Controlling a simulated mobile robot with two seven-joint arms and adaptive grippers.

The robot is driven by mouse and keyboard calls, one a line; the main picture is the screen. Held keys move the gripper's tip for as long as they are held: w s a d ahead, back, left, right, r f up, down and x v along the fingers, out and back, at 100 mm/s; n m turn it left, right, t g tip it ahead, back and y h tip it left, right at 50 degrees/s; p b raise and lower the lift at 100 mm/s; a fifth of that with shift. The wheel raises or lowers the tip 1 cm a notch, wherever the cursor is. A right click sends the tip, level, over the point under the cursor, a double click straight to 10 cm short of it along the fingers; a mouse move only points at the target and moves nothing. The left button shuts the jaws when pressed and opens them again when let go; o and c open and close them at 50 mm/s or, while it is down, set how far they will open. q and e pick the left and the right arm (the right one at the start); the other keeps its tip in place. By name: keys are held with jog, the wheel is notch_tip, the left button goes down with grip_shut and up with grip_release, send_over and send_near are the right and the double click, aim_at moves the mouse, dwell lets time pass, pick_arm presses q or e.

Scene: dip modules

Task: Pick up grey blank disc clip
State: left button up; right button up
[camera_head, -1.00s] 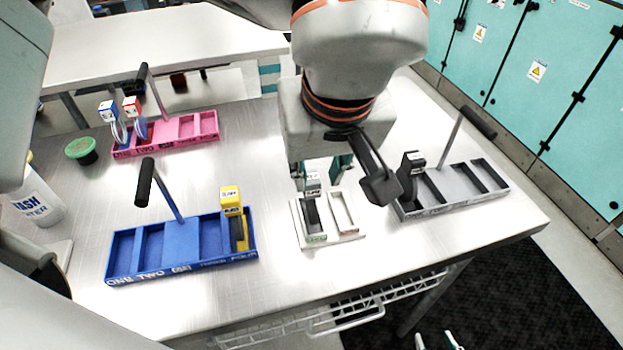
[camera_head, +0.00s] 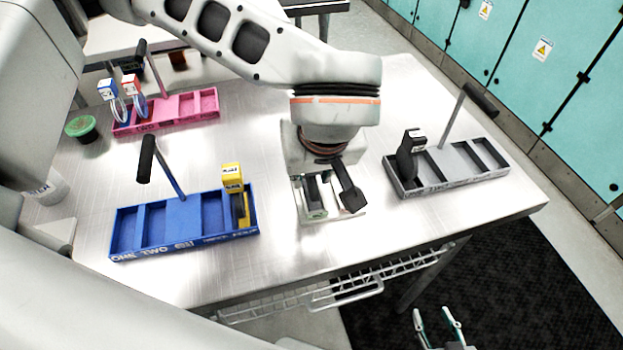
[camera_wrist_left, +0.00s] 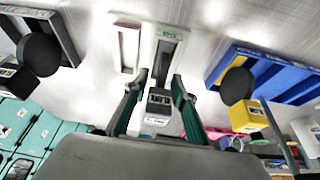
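The grey blank disc clip (camera_wrist_left: 158,104) stands in one slot of a small white two-slot tray (camera_wrist_left: 126,45). In the head view the clip (camera_head: 314,198) shows partly beneath my left wrist. My left gripper (camera_wrist_left: 160,82) is open, with one green-padded finger on each side of the clip's labelled top; a gap shows on both sides. In the head view its fingers are hidden under the wrist housing. My right gripper (camera_head: 438,322) is open and empty at the bottom of the head view, beyond the table's front edge.
A blue tray (camera_head: 150,248) with a yellow clip (camera_head: 232,178) is to the left. A grey tray (camera_head: 455,180) with a black clip (camera_head: 409,155) is to the right. A pink tray (camera_head: 180,122) holds two disc clips behind. Upright black handles rise from these trays.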

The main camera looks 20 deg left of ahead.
pick_arm(q)
jog(key=shift+w+a+f, duration=0.1)
jog(key=shift+w+f, duration=0.05)
jog(key=shift+f, duration=0.35)
grip_shut()
jog(key=shift+r, duration=0.2)
